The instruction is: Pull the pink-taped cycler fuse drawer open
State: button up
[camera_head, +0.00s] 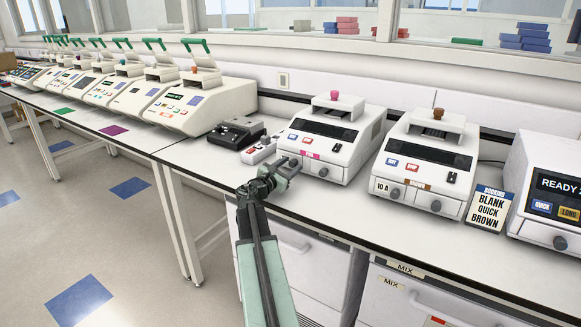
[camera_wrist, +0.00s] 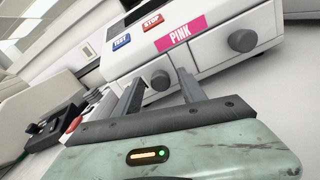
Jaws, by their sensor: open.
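The pink-taped cycler (camera_head: 334,136) is a white box on the bench with a pink knob on top. In the wrist view its pink tape (camera_wrist: 181,34) reads "PINK", with blue and red buttons to its left. Two round grey knobs sit on its lower front, a left knob (camera_wrist: 160,80) and a right knob (camera_wrist: 242,40). My gripper (camera_wrist: 159,84) is open, its two fingers pointing at the lower front around the left knob. I cannot tell whether they touch it. In the head view my gripper (camera_head: 290,165) hides the cycler's lower left front.
A brown-taped cycler (camera_head: 425,160) stands to the right, then a "BLANK QUICK BROWN" sign (camera_head: 488,210). A black device (camera_head: 236,132) and a white power strip (camera_head: 259,150) lie left of the pink cycler. The bench front (camera_head: 330,215) is clear.

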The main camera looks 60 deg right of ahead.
grip_shut()
dwell(1.4)
